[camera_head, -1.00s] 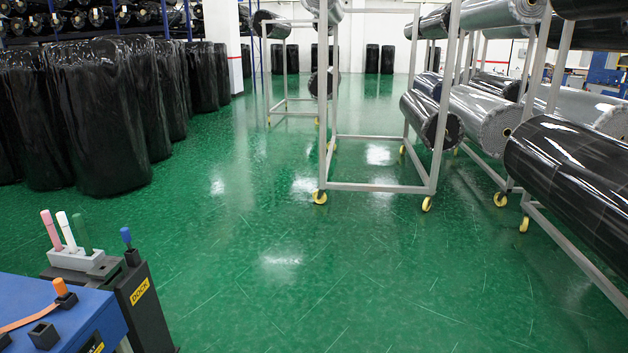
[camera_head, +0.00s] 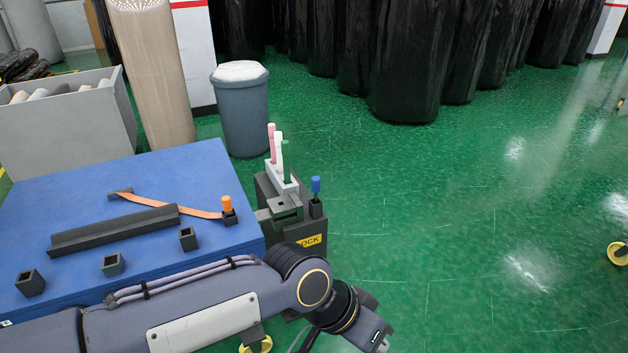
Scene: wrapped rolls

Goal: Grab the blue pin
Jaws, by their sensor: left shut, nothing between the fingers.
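The blue pin (camera_head: 316,185) stands upright in a small black holder (camera_head: 316,208) at the right side of the dark dock (camera_head: 289,225). My left arm comes in from the left, across the front of the blue table. My left gripper (camera_head: 369,332) is at the bottom edge of the view, below and to the right of the blue pin and apart from it. It is shut and empty, and its tips are hard to make out. My right gripper is not in view.
Pink (camera_head: 272,143), white (camera_head: 280,156) and green (camera_head: 288,160) pins stand in a pale block on the dock. An orange pin (camera_head: 227,203) with a strap is on the blue table (camera_head: 180,160). A grey bin (camera_head: 241,110) stands behind.

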